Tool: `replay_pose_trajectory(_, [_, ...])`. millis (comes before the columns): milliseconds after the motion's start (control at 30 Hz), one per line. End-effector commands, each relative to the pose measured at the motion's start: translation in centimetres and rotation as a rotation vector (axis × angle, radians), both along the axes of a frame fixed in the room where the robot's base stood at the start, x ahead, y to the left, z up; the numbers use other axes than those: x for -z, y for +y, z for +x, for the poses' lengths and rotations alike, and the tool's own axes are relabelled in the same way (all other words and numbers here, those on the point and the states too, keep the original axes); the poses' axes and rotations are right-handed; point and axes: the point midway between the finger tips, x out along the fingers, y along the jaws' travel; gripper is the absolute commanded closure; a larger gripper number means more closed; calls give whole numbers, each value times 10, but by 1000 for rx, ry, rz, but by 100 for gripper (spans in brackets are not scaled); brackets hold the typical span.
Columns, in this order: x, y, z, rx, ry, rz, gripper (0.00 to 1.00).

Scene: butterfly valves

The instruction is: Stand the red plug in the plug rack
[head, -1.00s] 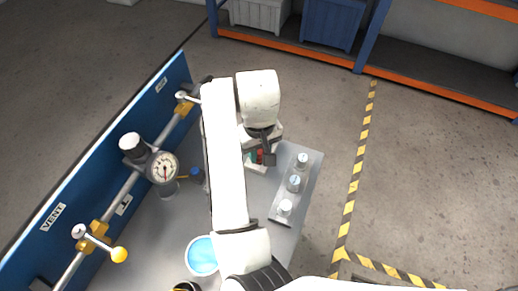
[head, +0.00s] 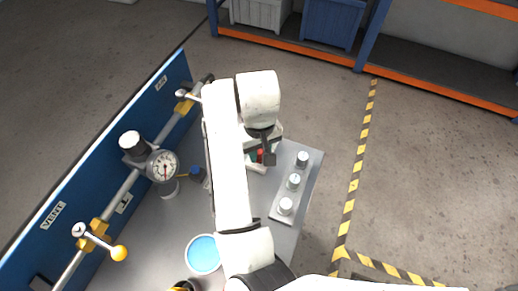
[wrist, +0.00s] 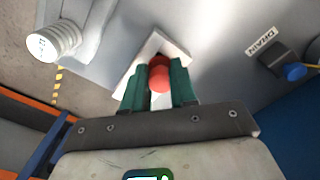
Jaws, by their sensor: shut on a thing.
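The red plug (wrist: 160,76) is between the two green fingertips of my gripper (wrist: 158,88) in the wrist view, and the fingers are shut on it. In the head view a small bit of the red plug (head: 260,156) shows beside my gripper (head: 266,157); my arm hides much of it. A white block, which looks like the plug rack (wrist: 148,47), lies just beyond the fingertips in the wrist view. Its pale edge also shows in the head view (head: 256,167). The plug overlaps the rack in the picture; I cannot tell whether they touch.
A metal plate with three silver knobs (head: 293,182) lies right of my gripper. A round blue-topped container (head: 203,253) stands near the front.

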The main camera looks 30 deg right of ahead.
Motion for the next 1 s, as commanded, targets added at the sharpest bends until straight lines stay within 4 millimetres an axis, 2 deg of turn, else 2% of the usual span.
replay_pose_trajectory(667, [5,0,0,0,0,0,100])
replay_pose_trajectory(700, [5,0,0,0,0,0,70])
replay_pose_trajectory(1000, [5,0,0,0,0,0,44])
